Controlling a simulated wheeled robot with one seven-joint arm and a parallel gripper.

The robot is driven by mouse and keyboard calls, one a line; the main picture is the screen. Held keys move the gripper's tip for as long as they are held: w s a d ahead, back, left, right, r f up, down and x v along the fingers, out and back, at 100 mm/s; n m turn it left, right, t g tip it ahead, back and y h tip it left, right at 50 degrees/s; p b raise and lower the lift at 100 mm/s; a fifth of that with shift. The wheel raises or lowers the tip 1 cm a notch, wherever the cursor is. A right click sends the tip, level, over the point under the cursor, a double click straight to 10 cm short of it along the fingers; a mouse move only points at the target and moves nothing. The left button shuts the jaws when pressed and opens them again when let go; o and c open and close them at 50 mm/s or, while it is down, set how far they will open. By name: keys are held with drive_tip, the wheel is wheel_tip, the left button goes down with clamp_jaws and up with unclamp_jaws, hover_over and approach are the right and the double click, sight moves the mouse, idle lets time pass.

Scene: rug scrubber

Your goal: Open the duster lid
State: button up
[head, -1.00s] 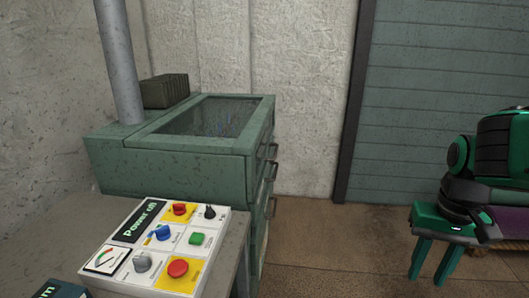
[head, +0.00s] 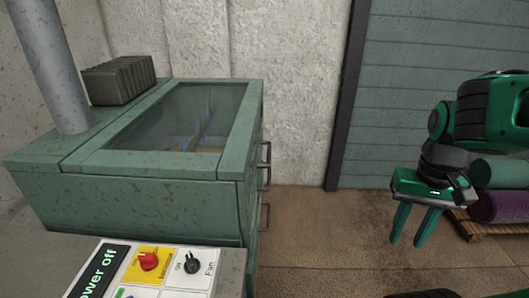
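The duster is a green, speckled metal cabinet (head: 130,205) at the left of the head view. Its lid (head: 145,163) is a green frame around a dark see-through window and lies flat and closed on top. Something blue and yellowish shows blurred through the glass. Handles (head: 265,155) stick out from the cabinet's right side. My gripper (head: 411,238) hangs at the right, its two green fingers apart and pointing down. It is open and empty, well to the right of the duster.
A control panel (head: 150,270) with knobs stands in front of the duster. A grey pipe (head: 50,65) and a ribbed green block (head: 118,80) are on the duster's top. Rolled rugs (head: 498,206) lie on a pallet at the right. The floor between is clear.

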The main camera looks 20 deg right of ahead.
drive_tip(key=shift+s+d, duration=0.1)
drive_tip(key=shift+d, duration=0.05)
drive_tip(key=w+a+f+m+t+h, duration=0.15)
drive_tip(key=w+f+t, duration=0.25)
drive_tip(key=w, duration=1)
drive_tip(key=w+d+f+m+t+h, duration=0.1)
drive_tip(key=w+f+m+t, duration=0.25)
drive_tip(key=w, duration=1.05)
drive_tip(key=m+t+y, duration=0.2)
drive_tip(key=m+t, duration=0.3)
drive_tip(key=t, duration=0.2)
approach(268, 151)
drive_tip(key=d+f, duration=0.6)
drive_tip(key=s+a+r+m+t+y, duration=0.1)
drive_tip(key=a+m+t+y, duration=0.15)
drive_tip(key=a+t, duration=0.25)
drive_tip(key=shift+g+h, duration=0.25)
drive_tip(key=shift+h, duration=0.15)
drive_tip(key=w, duration=0.7)
drive_tip(key=w+r, duration=0.1)
drive_tip(key=w, duration=0.2)
drive_tip(key=shift+w+a, duration=0.3)
drive_tip(key=shift+a, duration=0.05)
